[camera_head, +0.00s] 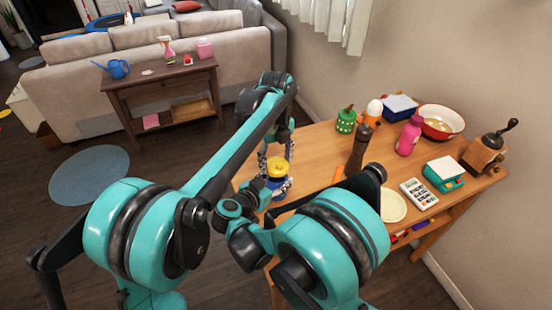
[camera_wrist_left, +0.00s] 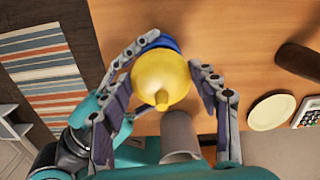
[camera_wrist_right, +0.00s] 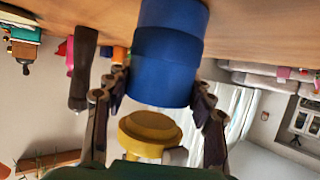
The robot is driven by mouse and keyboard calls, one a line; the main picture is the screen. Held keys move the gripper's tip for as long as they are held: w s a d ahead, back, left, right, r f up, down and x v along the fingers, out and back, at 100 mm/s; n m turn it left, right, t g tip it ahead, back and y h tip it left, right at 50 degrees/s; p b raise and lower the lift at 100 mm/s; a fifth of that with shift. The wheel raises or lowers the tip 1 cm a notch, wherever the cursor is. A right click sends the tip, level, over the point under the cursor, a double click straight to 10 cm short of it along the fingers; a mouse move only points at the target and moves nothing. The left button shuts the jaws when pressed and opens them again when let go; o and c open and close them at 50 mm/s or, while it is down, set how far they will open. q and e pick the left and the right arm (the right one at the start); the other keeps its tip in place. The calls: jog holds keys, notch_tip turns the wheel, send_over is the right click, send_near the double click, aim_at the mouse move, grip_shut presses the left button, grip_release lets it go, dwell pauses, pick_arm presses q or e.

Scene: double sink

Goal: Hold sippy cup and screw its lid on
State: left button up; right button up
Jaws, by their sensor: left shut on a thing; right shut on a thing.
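The sippy cup is a blue cup (camera_head: 277,186) standing on the near left part of the wooden table, with a yellow spouted lid (camera_head: 277,167) at its top. In the left wrist view the lid (camera_wrist_left: 160,78) is seen from above, its spout towards the camera. My left gripper (camera_head: 276,162) comes down from above, its fingers shut on both sides of the lid. My right gripper (camera_wrist_right: 163,92) is shut around the blue cup (camera_wrist_right: 170,50) from the side. I cannot tell whether the lid is seated fully. The head view partly hides my right gripper.
A dark pepper mill (camera_head: 359,147) stands to the right of the cup. A cream plate (camera_head: 392,205), a calculator (camera_head: 418,194), a pink bottle (camera_head: 409,136), a green jar (camera_head: 346,120), a bowl (camera_head: 441,122) and a grinder (camera_head: 484,154) are further right and back.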

aim_at(277, 185)
dwell(0.3)
pick_arm(q)
jog(key=shift+f, duration=0.9)
jog(key=shift+f, duration=0.6)
jog(key=shift+f, duration=0.2)
jog(key=shift+c, duration=1.2)
jog(key=shift+o, duration=0.2)
jog(key=shift+s+a+r+h, duration=0.1)
jog(key=shift+r+h, duration=0.2)
jog(key=shift+r, duration=0.05)
jog(key=shift+c, duration=0.9)
jog(key=shift+a, duration=0.1)
